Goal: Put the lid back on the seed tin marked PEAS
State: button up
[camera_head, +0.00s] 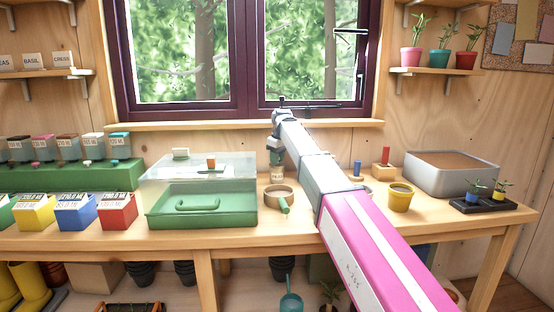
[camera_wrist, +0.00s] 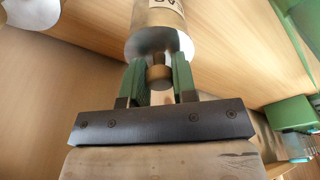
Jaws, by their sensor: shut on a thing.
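The PEAS tin (camera_head: 277,173) stands upright on the bench below my wrist in the head view, its pale label small. In the wrist view the silver tin (camera_wrist: 157,14) shows a white label, partly cut off, with the letters "AS" readable. A round silver lid (camera_wrist: 140,46) with a brown knob (camera_wrist: 159,76) lies between the tin and my gripper. My gripper (camera_wrist: 160,66) has its green fingers either side of the knob and is shut on it. The lid lines up closely with the tin's top; whether it is fully seated I cannot tell.
A clear-topped green propagator (camera_head: 201,205) stands left of the tin. A round sieve (camera_head: 279,193) with a green handle lies just in front. A yellow pot (camera_head: 400,198) and a metal tub (camera_head: 450,175) stand to the right. The window sill (camera_head: 240,125) is behind.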

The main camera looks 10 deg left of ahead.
dwell(0.3)
jog(key=o, duration=1.4)
jog(key=shift+o, duration=0.2)
jog(key=shift+r, duration=0.1)
jog(key=shift+r, duration=3.4)
grip_shut()
jog(key=shift+f, duration=2.15)
